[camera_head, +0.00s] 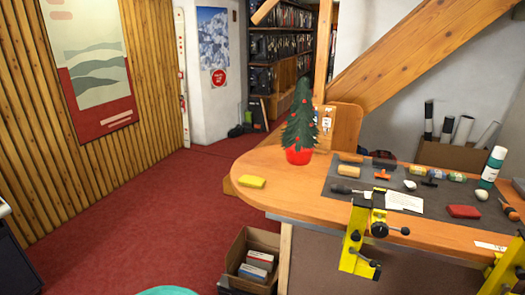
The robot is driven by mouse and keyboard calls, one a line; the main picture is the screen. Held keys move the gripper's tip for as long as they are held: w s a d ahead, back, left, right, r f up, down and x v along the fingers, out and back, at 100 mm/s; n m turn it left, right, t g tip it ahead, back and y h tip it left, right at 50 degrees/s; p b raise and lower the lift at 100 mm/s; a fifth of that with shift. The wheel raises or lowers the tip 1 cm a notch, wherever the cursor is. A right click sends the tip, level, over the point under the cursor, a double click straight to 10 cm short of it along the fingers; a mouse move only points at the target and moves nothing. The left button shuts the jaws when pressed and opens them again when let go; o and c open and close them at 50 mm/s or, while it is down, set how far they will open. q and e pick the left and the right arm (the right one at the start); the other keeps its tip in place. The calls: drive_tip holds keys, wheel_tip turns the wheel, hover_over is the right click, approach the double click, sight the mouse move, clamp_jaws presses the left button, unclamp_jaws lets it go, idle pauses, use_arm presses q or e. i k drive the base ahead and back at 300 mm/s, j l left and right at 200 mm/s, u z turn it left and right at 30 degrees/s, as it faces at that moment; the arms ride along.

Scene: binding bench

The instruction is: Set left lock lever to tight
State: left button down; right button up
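A yellow vise (357,240) is clamped to the front edge of the wooden bench. A black lever with a round knob (380,230) sticks out to its right, roughly level. A second dark handle (374,263) shows lower on the same vise. I cannot tell which is the lock lever or whether it is set tight. A second yellow vise (503,268) stands at the right edge, partly cut off. Neither of my grippers is in view.
The bench (262,168) carries a dark mat (335,172) with tools and bottles, a small decorated tree (300,125) and a yellow block (252,181). A cardboard box (236,259) stands on the floor left of the bench. Red floor (130,225) is open at left.

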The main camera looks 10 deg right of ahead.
sight(372, 264)
drive_tip(key=z, duration=1.4)
